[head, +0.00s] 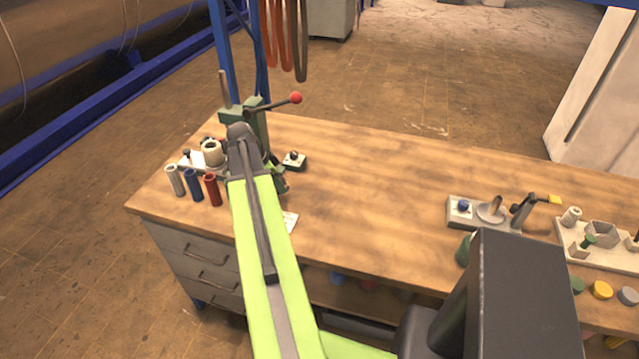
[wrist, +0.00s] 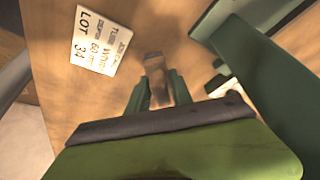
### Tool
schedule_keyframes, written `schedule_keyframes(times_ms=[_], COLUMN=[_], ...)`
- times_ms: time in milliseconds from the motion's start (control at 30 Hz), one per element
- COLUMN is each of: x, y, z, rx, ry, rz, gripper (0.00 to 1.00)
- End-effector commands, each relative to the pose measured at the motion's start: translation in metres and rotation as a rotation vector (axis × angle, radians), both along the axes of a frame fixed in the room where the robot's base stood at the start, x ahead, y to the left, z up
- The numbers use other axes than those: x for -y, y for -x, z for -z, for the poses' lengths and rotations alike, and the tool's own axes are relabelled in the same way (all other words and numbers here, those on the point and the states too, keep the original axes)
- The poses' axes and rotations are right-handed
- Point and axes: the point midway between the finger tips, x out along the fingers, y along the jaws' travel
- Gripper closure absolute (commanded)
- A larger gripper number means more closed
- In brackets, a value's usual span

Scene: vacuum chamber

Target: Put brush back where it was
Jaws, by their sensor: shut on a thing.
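In the wrist view, the two green fingers of my gripper (wrist: 157,97) are shut on a narrow brown piece, which looks like the brush (wrist: 155,72). Its darker end points away from me over the wooden bench. Its lower part is hidden between the fingers. In the head view, my arm reaches over the left part of the workbench (head: 370,190), and the gripper and brush are mostly hidden behind it, near the green press (head: 257,125).
A white label (wrist: 101,41) reading LOT 34 lies left of the gripper. Green metal parts (wrist: 265,75) stand close on the right. Grey, blue and red cylinders (head: 193,184) stand at the bench's left edge. A fixture (head: 485,212) stands to the right. The bench middle is clear.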

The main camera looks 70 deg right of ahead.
Motion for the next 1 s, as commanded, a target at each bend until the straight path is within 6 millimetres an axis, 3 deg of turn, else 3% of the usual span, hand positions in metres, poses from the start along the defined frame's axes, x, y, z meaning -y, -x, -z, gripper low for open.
schedule_keyframes(times_ms=[200,433,867,1000], x=[0.051,0.090,0.112,0.113], y=[0.045,0.080,0.100,0.101], z=[0.000,0.000,0.000,0.031], rx=[-0.001,0.000,0.000,0.000], ry=[0.001,0.000,0.000,0.000], rz=[0.005,0.004,0.002,0.000], gripper=[1.00,1.00,1.00,1.00])
